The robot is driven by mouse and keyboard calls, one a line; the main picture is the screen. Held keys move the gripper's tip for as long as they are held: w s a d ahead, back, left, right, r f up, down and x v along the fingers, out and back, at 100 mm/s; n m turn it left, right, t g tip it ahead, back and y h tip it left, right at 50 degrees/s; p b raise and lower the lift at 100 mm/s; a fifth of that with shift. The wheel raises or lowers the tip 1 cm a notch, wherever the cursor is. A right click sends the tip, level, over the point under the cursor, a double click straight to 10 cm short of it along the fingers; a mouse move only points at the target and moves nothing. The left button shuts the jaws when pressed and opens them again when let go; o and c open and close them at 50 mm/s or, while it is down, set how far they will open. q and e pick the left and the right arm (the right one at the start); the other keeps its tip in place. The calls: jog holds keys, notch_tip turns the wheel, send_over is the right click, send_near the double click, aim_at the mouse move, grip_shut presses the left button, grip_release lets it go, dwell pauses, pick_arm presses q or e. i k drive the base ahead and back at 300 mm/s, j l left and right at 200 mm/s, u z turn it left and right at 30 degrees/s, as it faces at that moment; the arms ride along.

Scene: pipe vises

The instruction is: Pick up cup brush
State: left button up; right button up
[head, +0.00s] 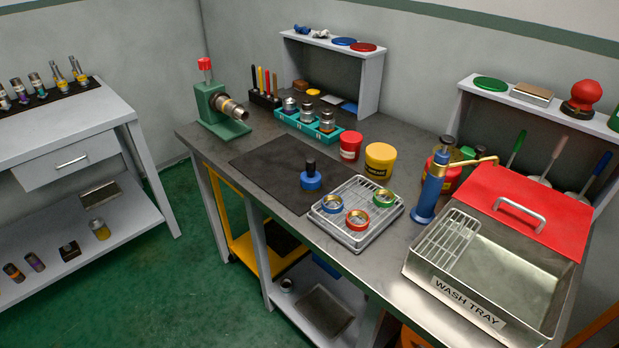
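No object is clearly recognisable as the cup brush. A blue round piece with a black upright stem (310,176) stands on the dark mat (265,167) in the middle of the workbench; it may be the cup brush, but its underside is hidden. Neither of my grippers is in view.
A wire rack (356,240) holds blue, red and green rings. Right of it stand a blue pump bottle (430,195) and the wash tray (500,265). A green pipe vise (217,112) holds a pipe at the left. The mat's left part is clear.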

aim_at(311, 179)
jog(key=i+j, duration=0.2)
jog(key=j, duration=0.2)
jog(key=i+j, duration=0.2)
jog(key=j, duration=0.15)
jog(key=i+j+z, duration=0.1)
jog(key=j, duration=0.3)
jog(key=i+j, duration=0.25)
jog(key=j, duration=0.15)
